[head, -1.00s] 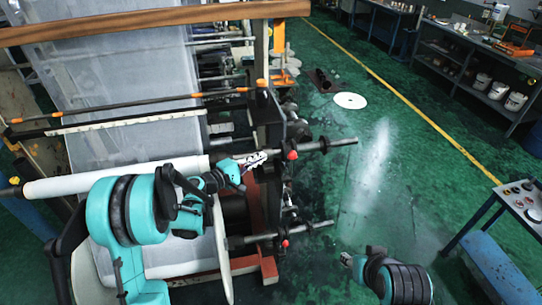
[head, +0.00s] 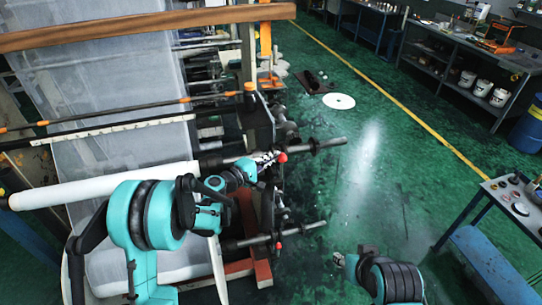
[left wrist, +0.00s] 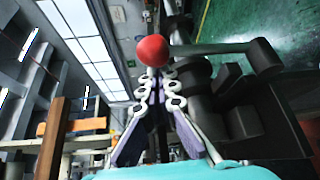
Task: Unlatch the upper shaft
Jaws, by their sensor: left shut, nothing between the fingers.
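The upper shaft (head: 328,144) is a grey metal bar sticking out to the right of the film tower's frame. A red latch knob (head: 282,158) sits near it, and the knob fills the space beyond my fingertips in the left wrist view (left wrist: 152,50). My left gripper (head: 268,159) is shut and empty, its tips right at the knob; I cannot tell whether they touch it. The fingers converge just below the knob in the left wrist view (left wrist: 158,88). My right gripper (head: 338,260) is low, apart from the shafts, its jaw state unclear.
A lower shaft (head: 305,229) with its own red knob (head: 279,246) sticks out below. A white film roll (head: 120,184) lies left of my gripper. Green floor (head: 400,150) is open between the tower and the workbench (head: 460,65).

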